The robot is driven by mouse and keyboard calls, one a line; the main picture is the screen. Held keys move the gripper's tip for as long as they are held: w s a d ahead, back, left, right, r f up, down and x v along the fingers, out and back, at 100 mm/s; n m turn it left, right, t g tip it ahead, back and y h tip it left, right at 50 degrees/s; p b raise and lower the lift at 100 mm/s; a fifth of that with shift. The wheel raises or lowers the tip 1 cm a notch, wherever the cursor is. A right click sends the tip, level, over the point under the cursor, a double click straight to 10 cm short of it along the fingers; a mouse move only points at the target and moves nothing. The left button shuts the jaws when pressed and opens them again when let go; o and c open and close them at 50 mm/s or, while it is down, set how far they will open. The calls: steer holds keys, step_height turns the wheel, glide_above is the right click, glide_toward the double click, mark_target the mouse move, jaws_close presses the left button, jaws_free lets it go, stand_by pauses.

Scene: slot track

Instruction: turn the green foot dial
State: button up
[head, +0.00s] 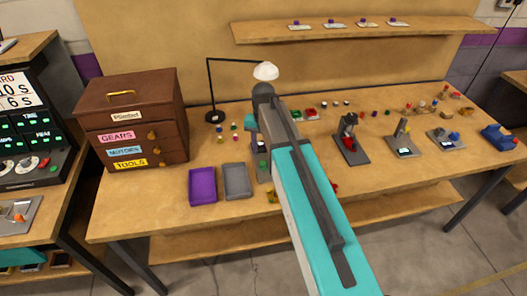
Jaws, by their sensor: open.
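A small green part, which looks like the green foot dial (262,163), shows on a narrow grey stand at the middle of the workbench, just left of my arm. It is too small to read which way it is turned. My gripper (258,145) hangs from the teal wrist above and behind this spot. It is open, with no object seen in it. My arm hides part of the gripper and of the stand, so I cannot tell whether the fingers touch anything.
A purple tray (202,201) and a grey tray (236,196) lie left of the stand. A brown drawer cabinet (130,95) and a black lamp (211,85) stand farther left. Several small devices, one a blue device (499,137), fill the right side. A shelf (360,29) hangs behind.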

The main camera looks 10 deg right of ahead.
steer(key=shift+r+p, duration=0.35)
steer(key=shift+r, duration=0.55)
steer(key=shift+a, duration=0.1)
